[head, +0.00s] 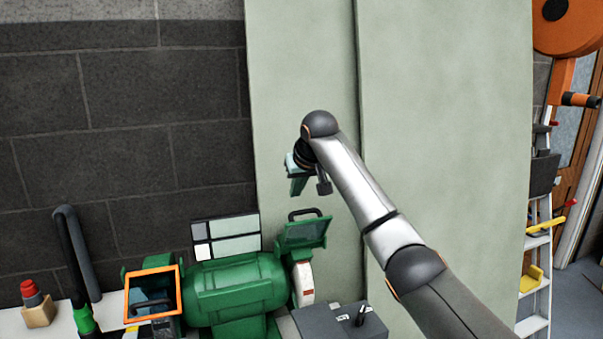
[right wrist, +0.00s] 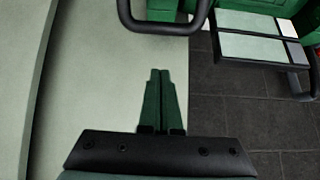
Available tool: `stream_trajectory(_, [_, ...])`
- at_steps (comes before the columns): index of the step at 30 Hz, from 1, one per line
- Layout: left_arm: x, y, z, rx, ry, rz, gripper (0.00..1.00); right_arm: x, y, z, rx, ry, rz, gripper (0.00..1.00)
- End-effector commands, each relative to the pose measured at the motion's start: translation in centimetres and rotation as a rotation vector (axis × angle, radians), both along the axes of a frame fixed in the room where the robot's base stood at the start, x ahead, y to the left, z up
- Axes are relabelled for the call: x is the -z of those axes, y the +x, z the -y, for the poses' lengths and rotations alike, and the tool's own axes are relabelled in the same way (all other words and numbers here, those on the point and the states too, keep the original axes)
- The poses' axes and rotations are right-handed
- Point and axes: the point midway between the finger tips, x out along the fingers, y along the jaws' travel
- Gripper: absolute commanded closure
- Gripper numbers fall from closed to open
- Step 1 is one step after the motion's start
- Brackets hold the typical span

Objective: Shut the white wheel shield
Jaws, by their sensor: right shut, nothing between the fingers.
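A green bench grinder (head: 235,288) stands on the bench at the lower middle of the head view. The shield (head: 304,233) at its right wheel has a green frame, a clear pane and a black loop handle (head: 304,212) on top. It stands raised above the pale wheel side (head: 303,284). My right gripper (head: 297,190) is above the handle, apart from it in the picture. In the right wrist view its green fingers (right wrist: 160,78) are together and empty, and the black handle (right wrist: 165,26) shows beyond them. My left gripper is not in view.
An orange-framed shield (head: 153,292) sits at the grinder's left wheel. A dark hose (head: 75,250) rises farther left. A grey box with a black lever (head: 345,322) stands right of the grinder. A pale green panel (head: 300,90) is behind my gripper.

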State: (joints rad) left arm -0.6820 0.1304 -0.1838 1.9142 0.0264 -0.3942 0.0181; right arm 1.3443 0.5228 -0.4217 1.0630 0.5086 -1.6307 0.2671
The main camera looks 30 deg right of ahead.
Motion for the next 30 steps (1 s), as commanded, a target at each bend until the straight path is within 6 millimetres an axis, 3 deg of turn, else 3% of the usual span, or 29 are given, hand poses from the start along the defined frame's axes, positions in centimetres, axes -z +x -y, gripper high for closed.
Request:
stream_trajectory(15, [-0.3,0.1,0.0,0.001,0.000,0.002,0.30,1.4,-3.3,-0.8,0.001,-0.001,0.000,1.00])
stream_trajectory(30, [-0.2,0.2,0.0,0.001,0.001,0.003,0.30,1.5,-3.6,-0.9,0.000,-0.001,0.003,1.00])
